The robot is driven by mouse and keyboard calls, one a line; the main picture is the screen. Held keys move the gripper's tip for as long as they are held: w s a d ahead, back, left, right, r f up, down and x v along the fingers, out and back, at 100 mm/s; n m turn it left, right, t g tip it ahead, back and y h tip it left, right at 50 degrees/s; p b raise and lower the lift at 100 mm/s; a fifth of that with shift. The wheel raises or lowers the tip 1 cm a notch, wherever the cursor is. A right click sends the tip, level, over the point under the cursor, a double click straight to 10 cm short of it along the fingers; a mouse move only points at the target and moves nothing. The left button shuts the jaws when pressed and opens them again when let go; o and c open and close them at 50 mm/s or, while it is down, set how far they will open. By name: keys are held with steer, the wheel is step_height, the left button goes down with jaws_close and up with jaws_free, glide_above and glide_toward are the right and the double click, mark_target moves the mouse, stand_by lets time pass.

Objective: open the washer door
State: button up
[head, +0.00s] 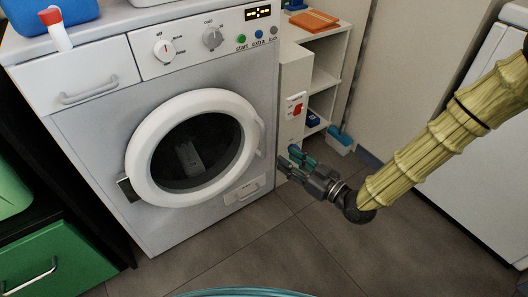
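The white washer (82,135) stands at the left, its front facing me. Its round door has a thick white ring (140,150) around dark glass and looks shut against the front. A dark hinge plate (125,188) shows at the door's left edge. A pale handle (259,140) shows at its right edge. My gripper (284,162) is just right of the washer's front right edge, pointing left toward the door. Its fingers look spread and empty, apart from the handle in the picture. The exact depth between them is hard to tell.
A white shelf unit (327,62) stands right of the washer, with a blue-handled dustpan or brush (340,138) by it. A green drawer cabinet (60,255) is at lower left. A white appliance (480,140) is at the right.

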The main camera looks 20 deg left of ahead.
mark_target(264, 156)
steer(key=shift+b+x, duration=2.2)
steer(key=shift+x, duration=3.3)
steer(key=shift+r, duration=0.2)
jaws_close()
